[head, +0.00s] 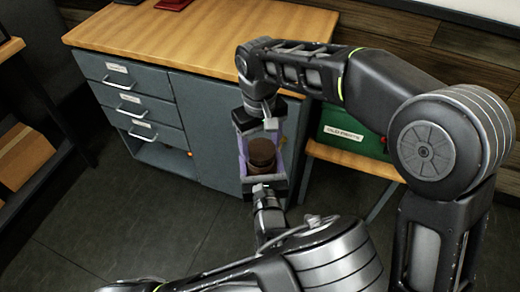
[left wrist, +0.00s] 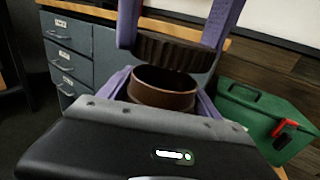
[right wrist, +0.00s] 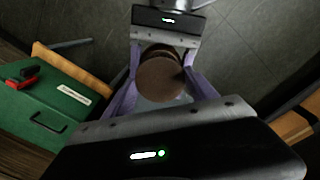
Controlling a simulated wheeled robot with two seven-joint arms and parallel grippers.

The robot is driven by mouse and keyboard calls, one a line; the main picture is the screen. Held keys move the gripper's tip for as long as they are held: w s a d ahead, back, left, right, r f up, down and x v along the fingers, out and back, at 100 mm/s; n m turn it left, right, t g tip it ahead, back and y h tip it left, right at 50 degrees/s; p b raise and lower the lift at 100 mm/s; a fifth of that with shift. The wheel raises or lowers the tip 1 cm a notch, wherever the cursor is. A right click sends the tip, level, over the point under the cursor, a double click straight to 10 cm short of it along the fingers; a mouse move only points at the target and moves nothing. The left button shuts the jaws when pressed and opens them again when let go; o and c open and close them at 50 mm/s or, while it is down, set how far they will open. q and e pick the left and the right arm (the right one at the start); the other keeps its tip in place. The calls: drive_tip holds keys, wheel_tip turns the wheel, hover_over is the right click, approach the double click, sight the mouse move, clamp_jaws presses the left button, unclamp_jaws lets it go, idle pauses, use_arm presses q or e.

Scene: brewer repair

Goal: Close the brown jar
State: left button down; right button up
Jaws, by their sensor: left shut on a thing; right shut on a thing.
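The brown jar (left wrist: 163,88) is open at the top, and its rim and hollow inside show in the left wrist view. My left gripper (head: 263,170) is shut on the jar, with a purple finger on each side. The ridged dark brown lid (left wrist: 172,50) is just above the jar's mouth, apart from it, with a narrow gap. My right gripper (head: 262,140) is shut on the lid from above. In the right wrist view the round lid top (right wrist: 160,78) lies between the purple fingers and hides most of the jar.
A grey drawer cabinet (head: 215,130) with a wooden top (head: 200,35) stands behind the grippers. A green toolbox (head: 350,130) sits on a low wooden stand (head: 355,160) at right. A dark shelf (head: 55,130) is at left. Open floor (head: 130,215) lies around.

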idle(0.6)
drive_tip(key=shift+f, duration=0.9)
drive_tip(key=shift+f, duration=0.55)
idle(0.4)
drive_tip(key=m, duration=0.7)
drive_tip(key=o, duration=1.5)
drive_tip(key=shift+r, duration=2.25)
drive_tip(key=shift+c, duration=0.6)
